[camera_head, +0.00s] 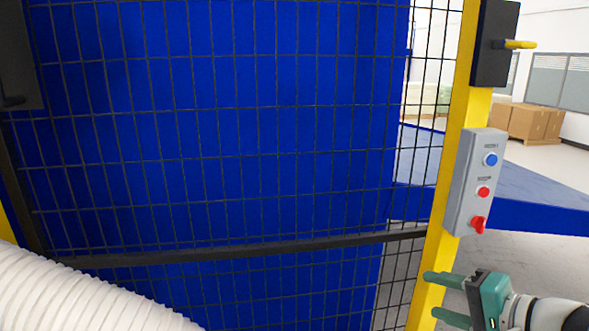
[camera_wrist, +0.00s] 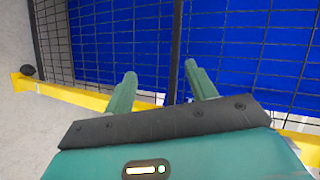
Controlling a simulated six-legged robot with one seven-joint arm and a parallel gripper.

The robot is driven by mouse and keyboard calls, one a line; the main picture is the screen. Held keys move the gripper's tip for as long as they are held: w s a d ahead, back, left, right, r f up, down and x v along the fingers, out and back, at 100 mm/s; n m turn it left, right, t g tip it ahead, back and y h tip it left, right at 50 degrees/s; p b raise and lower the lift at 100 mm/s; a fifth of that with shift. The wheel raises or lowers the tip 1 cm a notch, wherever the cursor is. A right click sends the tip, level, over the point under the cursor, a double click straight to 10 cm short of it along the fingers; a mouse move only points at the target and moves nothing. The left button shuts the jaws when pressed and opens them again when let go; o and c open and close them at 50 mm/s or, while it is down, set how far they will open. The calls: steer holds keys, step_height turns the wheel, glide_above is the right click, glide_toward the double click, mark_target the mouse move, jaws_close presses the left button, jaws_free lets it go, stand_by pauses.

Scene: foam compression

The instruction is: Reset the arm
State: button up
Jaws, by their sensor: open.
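My gripper (camera_head: 440,296) is at the lower right of the head view, with its green fingers pointing left toward the foot of the yellow post. Its two fingers are apart and nothing is between them. In the wrist view the gripper (camera_wrist: 158,90) points at a black mesh fence with a blue panel behind it. I cannot tell whether the fingertips touch the post or the fence.
A black mesh fence (camera_head: 230,160) fills most of the head view. A yellow post (camera_head: 447,180) carries a grey control box (camera_head: 474,182) with blue and red controls. A white ribbed hose (camera_head: 80,295) lies at lower left. Cardboard boxes (camera_head: 528,122) stand far right.

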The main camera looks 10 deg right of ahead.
steer(key=s+a+f+n+g+h, duration=0.3)
steer(key=a+n, duration=0.2)
steer(key=a, duration=0.2)
steer(key=s+a+f+n+g+h, duration=0.3)
steer(key=a+n, duration=0.3)
steer(key=a, duration=0.2)
steer(key=shift+a+f+g, duration=0.15)
steer(key=shift+f+g, duration=0.15)
